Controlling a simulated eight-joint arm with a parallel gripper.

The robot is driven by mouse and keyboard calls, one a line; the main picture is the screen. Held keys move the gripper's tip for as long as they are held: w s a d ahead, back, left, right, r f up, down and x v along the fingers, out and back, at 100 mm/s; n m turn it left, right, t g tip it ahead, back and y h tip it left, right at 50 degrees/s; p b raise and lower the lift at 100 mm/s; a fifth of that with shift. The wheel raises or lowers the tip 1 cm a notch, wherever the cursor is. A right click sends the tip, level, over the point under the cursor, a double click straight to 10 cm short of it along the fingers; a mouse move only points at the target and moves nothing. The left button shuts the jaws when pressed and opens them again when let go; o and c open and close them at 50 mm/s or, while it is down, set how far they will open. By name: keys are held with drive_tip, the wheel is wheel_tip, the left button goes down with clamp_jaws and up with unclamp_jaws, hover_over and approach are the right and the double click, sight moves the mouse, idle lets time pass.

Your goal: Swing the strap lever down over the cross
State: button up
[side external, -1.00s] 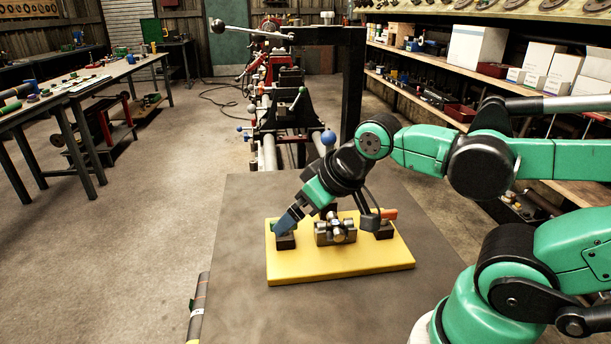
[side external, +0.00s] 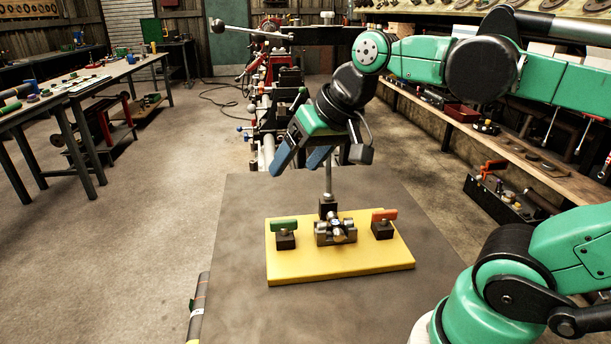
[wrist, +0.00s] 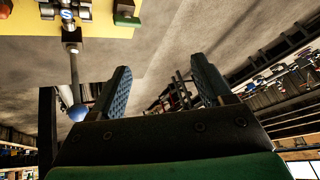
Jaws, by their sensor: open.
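The strap lever (side external: 328,178) stands upright behind the cross. Its rod also shows in the wrist view (wrist: 75,75), ending in a blue ball knob (wrist: 78,113). In the side view the knob is hidden behind my gripper. The metal cross (side external: 337,229) lies in its cradle on the yellow plate (side external: 340,266). My gripper (side external: 292,170) is open and empty, above and behind the plate. In the wrist view its fingers (wrist: 160,72) are apart, and the knob is just left of the left finger, outside the gap.
A green-handled clamp (side external: 285,226) stands left of the cross and an orange-handled clamp (side external: 384,216) right of it. The grey tabletop (side external: 235,250) around the plate is mostly bare. A dark rod (side external: 199,308) lies at the left table edge. The lathe (side external: 270,120) is behind.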

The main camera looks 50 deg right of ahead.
drive_tip(key=w+d+f+m+y, duration=0.1)
drive_tip(key=w+d+m+y, duration=0.25)
drive_tip(key=m, duration=0.55)
drive_tip(key=m+t+y, duration=0.4)
drive_tip(key=m+t, duration=0.1)
drive_tip(key=m, duration=0.7)
hover_over(328, 162)
drive_tip(key=a, duration=0.3)
drive_tip(key=s+d+r+m+t+y, duration=0.1)
drive_tip(key=s+d+m+t, duration=0.1)
drive_tip(key=d+m+t, duration=0.3)
drive_tip(key=w+a+f+g, duration=0.1)
drive_tip(key=w+a+f, duration=0.1)
drive_tip(key=w+f, duration=0.2)
drive_tip(key=shift+w+f+g, duration=0.15)
drive_tip(key=shift+g, duration=0.15)
drive_tip(key=shift+y, duration=0.25)
clamp_jaws()
